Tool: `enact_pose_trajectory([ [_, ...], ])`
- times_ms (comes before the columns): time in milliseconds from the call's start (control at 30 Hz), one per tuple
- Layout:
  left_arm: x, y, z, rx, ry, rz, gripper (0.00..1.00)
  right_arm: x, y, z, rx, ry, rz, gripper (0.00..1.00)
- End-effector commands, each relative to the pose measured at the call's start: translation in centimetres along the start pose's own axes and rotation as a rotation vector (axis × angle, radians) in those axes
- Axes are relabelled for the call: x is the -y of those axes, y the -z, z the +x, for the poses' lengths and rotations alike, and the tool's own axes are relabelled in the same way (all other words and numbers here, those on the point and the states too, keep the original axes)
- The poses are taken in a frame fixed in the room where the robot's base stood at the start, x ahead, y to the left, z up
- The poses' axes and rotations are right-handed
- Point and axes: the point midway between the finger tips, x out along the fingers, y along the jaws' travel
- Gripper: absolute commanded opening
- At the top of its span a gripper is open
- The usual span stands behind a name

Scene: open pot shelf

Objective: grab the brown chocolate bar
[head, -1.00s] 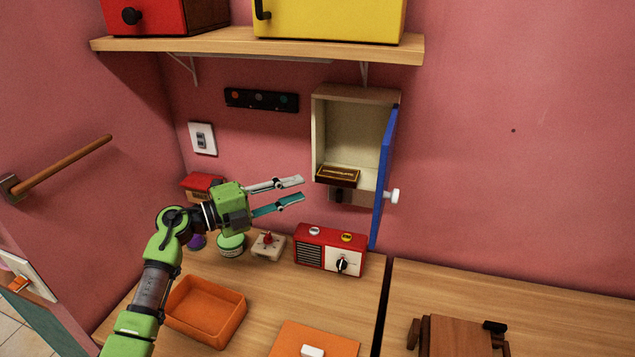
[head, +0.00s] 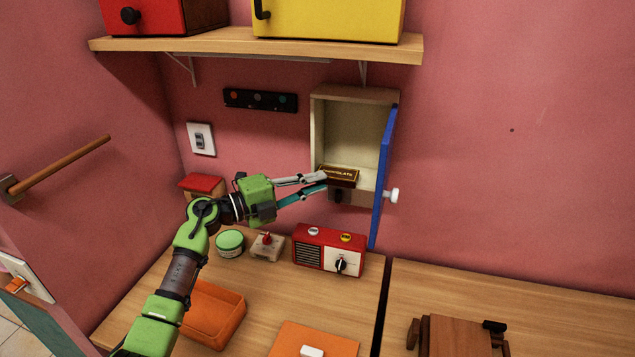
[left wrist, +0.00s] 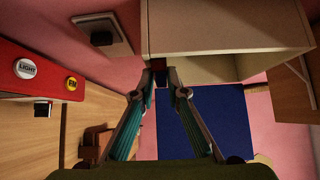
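The brown chocolate bar (head: 342,172), dark with gold lettering, lies at the front of the open wall cabinet (head: 356,125). My left gripper (head: 326,182) is at the bar's left end, with its two fingers apart. In the left wrist view the fingers (left wrist: 167,82) point toward the cabinet's edge. A small dark shape shows near the tips there, probably the bar's end; contact cannot be made out. The bar still rests in the cabinet. My right gripper is not in view.
The cabinet's blue door (head: 384,180) stands open on the right. A red radio (head: 318,248) is on the counter below. An orange tray (head: 215,315) and a green-lidded jar (head: 230,240) are nearby. A wooden shelf (head: 250,44) runs above.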

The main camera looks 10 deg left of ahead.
Motion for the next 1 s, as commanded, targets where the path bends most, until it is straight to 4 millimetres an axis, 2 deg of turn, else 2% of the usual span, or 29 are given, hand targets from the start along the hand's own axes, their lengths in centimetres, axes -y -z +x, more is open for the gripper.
enact_pose_trajectory([
  [67,0.0,0.0,0.0,0.000,0.000,0.000,0.00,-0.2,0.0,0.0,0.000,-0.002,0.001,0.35],
  [233,0.3,0.0,0.0,0.000,0.001,0.001,0.00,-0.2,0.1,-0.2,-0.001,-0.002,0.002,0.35],
  [467,2.9,0.0,0.0,0.001,0.000,0.002,0.00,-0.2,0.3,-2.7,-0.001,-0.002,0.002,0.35],
  [733,2.6,0.0,-0.1,0.001,0.001,0.001,0.00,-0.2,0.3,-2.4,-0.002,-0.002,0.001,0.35],
  [867,3.2,-0.1,-1.2,0.003,-0.001,0.001,0.00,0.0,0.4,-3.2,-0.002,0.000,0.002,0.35],
  [1000,4.0,-0.2,-3.3,0.006,-0.003,0.003,0.00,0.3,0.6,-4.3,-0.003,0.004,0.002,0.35],
])
